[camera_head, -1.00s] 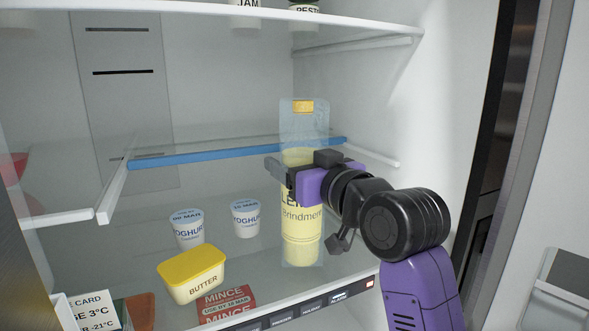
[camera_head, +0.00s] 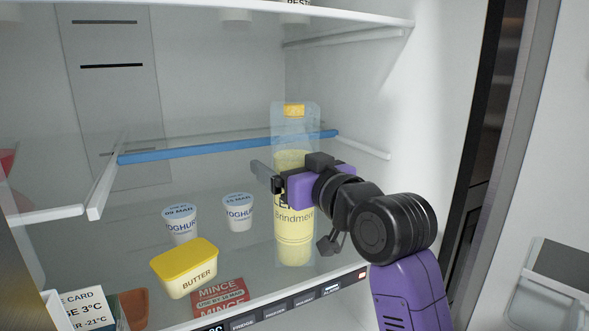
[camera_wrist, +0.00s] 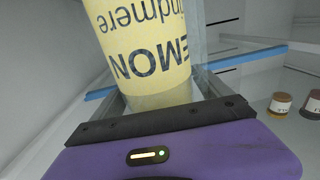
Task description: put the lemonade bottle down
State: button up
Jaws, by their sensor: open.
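The lemonade bottle (camera_head: 295,240) is a tall clear bottle with a yellow label and an orange-yellow cap. It stands upright on the lower fridge shelf (camera_head: 240,270), its base seeming to rest there. My gripper (camera_head: 275,180) is level with the bottle's upper half, its jaws open around it. One finger shows to the left of the bottle; the other is hidden. In the wrist view the bottle's label (camera_wrist: 140,45) is upside down, close in front of my gripper's purple body, and its cap is out of frame.
Two yoghurt pots (camera_head: 180,224) (camera_head: 238,212), a butter tub (camera_head: 184,268) and a mince box (camera_head: 220,297) stand left of the bottle. A glass half-shelf with a blue edge (camera_head: 200,151) lies behind it. The fridge's right wall (camera_head: 400,110) is close to my arm.

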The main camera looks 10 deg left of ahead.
jog(key=b+v, duration=0.2)
jog(key=v, duration=1)
jog(key=shift+r, duration=0.1)
jog(key=shift+s, duration=0.1)
